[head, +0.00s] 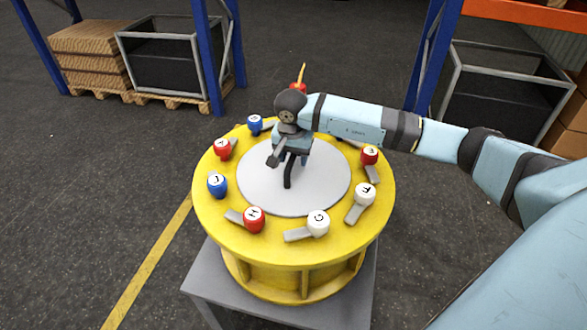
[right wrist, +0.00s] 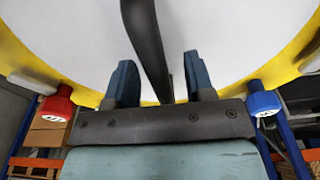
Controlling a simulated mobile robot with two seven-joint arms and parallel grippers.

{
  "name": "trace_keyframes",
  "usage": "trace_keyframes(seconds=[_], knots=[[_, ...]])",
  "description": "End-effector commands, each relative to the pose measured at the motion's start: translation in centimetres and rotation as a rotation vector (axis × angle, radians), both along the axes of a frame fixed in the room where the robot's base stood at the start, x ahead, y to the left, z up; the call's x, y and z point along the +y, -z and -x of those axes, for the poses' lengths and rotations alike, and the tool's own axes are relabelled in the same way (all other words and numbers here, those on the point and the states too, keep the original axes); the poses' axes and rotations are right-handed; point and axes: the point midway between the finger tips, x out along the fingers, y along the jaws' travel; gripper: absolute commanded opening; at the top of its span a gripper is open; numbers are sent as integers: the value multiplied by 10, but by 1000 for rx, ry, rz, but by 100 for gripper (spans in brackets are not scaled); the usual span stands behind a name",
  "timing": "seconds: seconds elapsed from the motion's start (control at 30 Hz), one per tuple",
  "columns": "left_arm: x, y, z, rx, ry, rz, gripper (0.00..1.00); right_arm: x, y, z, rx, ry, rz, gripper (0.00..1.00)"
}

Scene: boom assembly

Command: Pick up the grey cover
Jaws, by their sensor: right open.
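The grey cover (head: 325,190) is a flat round disc lying in the middle of the yellow round drum (head: 215,235). A dark curved handle (head: 287,180) stands up from it. My right gripper (head: 293,160) is over the cover at the handle, its arm coming in from the right. In the right wrist view the two blue fingers of my right gripper (right wrist: 161,85) are apart. The dark handle (right wrist: 147,45) passes between them from this viewpoint; I cannot tell whether either finger touches it. The gripper and wrist hide part of the cover and handle. My left gripper does not show.
Several lettered red, blue and white knobs, such as the red H (head: 254,218) and white G (head: 318,222), ring the yellow rim, several with grey tabs. The drum stands on a grey table (head: 200,285).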

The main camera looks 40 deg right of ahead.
Motion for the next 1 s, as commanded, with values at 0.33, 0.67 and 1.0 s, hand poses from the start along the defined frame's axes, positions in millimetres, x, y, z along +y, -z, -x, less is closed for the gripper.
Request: trace_keyframes(seconds=[0.33,0.67,1.0], knots=[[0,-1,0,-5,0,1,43,0,1,0,-1,0,1,49],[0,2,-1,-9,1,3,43,0,4,0,-1,0,1,49],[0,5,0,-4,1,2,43,0,4,0,-1,0,1,49]])
